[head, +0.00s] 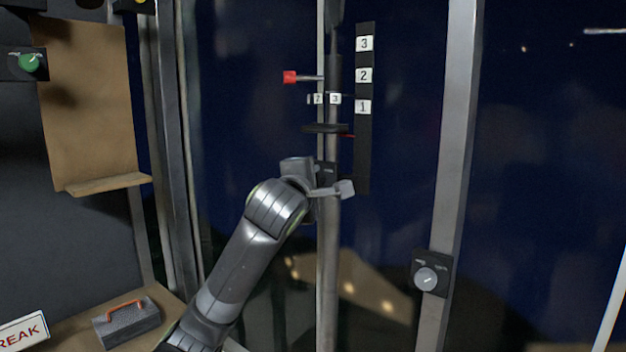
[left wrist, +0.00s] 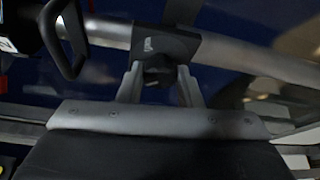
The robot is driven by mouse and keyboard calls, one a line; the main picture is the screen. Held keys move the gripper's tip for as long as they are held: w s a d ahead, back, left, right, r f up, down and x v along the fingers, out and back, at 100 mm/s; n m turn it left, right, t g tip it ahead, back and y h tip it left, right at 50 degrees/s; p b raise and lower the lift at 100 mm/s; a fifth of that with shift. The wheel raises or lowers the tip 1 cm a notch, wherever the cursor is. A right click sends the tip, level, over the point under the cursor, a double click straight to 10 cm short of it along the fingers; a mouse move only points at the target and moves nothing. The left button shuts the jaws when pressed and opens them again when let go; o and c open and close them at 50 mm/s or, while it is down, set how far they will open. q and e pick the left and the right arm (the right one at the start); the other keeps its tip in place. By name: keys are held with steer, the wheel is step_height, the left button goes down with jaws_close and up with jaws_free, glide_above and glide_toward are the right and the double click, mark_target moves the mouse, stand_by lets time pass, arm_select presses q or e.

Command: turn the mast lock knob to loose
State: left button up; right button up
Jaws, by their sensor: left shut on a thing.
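The mast (head: 331,240) is a grey vertical pole in the head view. It also crosses the left wrist view (left wrist: 240,58). A dark lock plate (head: 326,168) is fixed on it, mostly behind my left gripper in the head view. In the left wrist view the plate (left wrist: 165,43) carries a small dark mast lock knob (left wrist: 158,75). My left gripper (head: 321,184) is at the plate, and in the left wrist view its two fingers (left wrist: 158,84) are shut on the knob, one on each side. The knob's setting cannot be read. My right gripper is not in view.
Another knob (head: 426,279) is on the right post, and a green knob (head: 28,62) at far left. A toolbox (head: 127,323) sits lower left.

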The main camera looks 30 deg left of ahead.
arm_select(q)
steer(key=shift+n, duration=0.5)
steer(key=o, duration=1)
steer(key=b+v, duration=0.1)
steer(key=v, duration=0.5)
steer(key=b+v, duration=0.2)
steer(key=v, duration=0.4)
steer(key=shift+a+r, duration=0.1)
steer(key=shift+r, duration=0.1)
steer(key=shift+f, duration=0.15)
